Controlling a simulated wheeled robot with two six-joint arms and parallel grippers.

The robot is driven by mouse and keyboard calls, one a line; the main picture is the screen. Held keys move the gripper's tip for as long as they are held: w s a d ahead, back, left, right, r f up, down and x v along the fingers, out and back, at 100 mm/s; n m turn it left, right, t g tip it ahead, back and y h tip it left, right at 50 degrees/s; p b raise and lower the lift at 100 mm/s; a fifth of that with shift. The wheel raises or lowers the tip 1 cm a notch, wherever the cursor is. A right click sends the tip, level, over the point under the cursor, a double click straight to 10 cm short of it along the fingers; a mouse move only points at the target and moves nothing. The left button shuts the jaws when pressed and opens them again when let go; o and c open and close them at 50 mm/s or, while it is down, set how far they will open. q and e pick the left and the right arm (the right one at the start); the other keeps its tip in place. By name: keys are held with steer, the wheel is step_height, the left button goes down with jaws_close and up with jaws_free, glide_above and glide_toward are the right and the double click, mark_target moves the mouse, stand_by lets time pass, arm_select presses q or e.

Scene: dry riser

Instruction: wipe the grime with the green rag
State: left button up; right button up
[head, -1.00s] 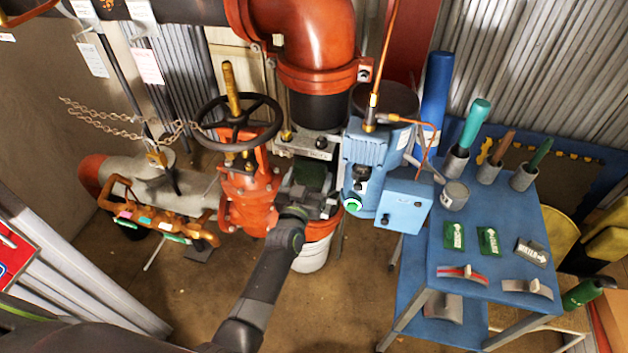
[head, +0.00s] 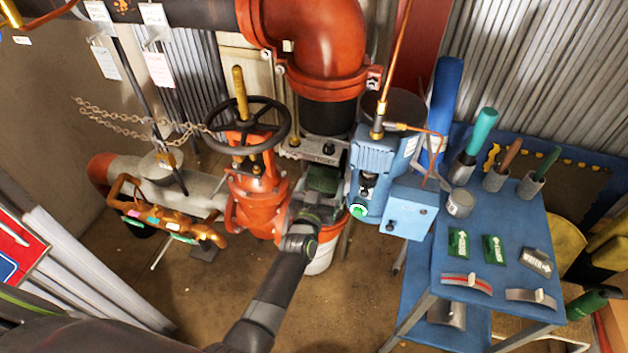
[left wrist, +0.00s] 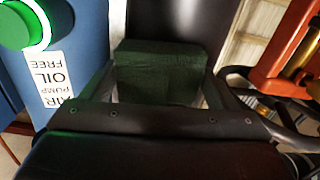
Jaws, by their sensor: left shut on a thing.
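My left gripper (head: 318,207) reaches in between the red valve and the blue pump. It is shut on the green rag (head: 323,179), a dark green block-shaped cloth. In the left wrist view the rag (left wrist: 158,72) sits between the two fingers, in front of a black pipe (left wrist: 176,22). I cannot tell whether it touches the pipe. I cannot make out any grime; the rag and gripper may cover it. My right gripper is not in view.
The red gate valve (head: 258,190) with its black handwheel stands left of the gripper. The blue pump (head: 375,165) with a lit green button stands close on the right. A white bucket (head: 322,258) is below. A blue table (head: 455,255) holds tools and signs at the right.

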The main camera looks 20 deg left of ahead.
mark_target(308, 181)
arm_select(q)
steer(key=shift+a+f, duration=0.1)
steer(key=shift+a, duration=1.05)
steer(key=shift+a+b, duration=0.4)
steer(key=shift+a, duration=0.5)
